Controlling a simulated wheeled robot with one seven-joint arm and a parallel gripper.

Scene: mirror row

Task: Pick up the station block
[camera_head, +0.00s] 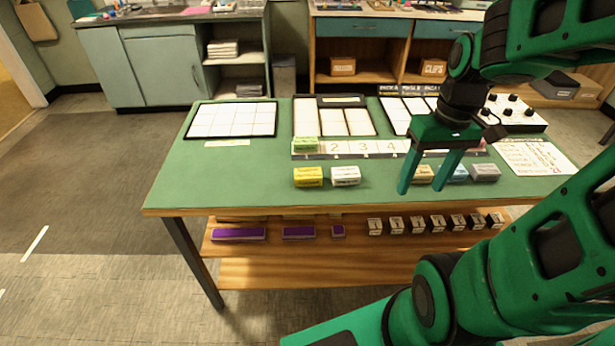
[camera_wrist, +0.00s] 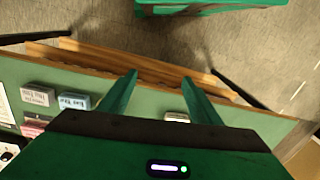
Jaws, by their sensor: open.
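Several small labelled blocks lie on the green table (camera_head: 230,182); I cannot read which one is the station block. A yellow block (camera_head: 308,177), a white block (camera_head: 345,176), a tan block (camera_head: 421,174), a blue block (camera_head: 457,173) and a grey block (camera_head: 485,172) form a front row. A green block (camera_head: 305,145) sits at the left end of a numbered strip (camera_head: 365,148). My gripper (camera_head: 424,188) is open and empty, pointing down in front of the tan block, partly covering it.
A white grid board (camera_head: 232,120) and a columned board (camera_head: 334,118) lie behind the strip. A control box with black knobs (camera_head: 515,112) stands at the back right. The lower shelf (camera_head: 290,249) holds purple items and small numbered blocks. The table's front left is clear.

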